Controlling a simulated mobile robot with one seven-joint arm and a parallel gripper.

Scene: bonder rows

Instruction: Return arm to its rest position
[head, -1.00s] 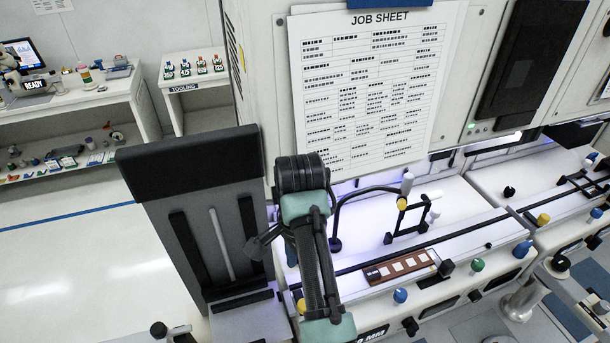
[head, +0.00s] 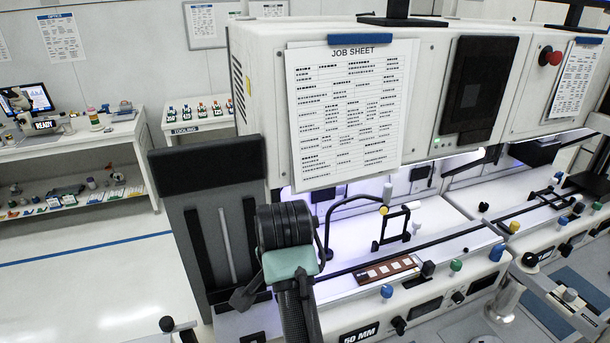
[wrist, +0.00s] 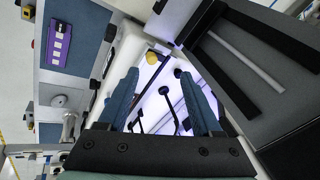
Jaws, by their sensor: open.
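My gripper (wrist: 158,73) shows in the wrist view, with its two blue fingers wide apart and nothing between them. Past the fingers lies a bright white machine bed with a yellow knob (wrist: 152,58) and dark rods. In the head view my arm, dark with a teal part, rises from the bottom edge in front of the machine's left end. My fingers cannot be made out in the head view. A brown strip with white squares (head: 387,270) lies on the machine's front ledge, right of my arm and apart from it.
A dark grey upright panel (head: 205,180) stands close left of my arm; it also fills the right of the wrist view (wrist: 250,65). The machine housing with a job sheet (head: 345,110) stands behind. A white bench (head: 90,148) is far left; open floor (head: 95,270) lies before it.

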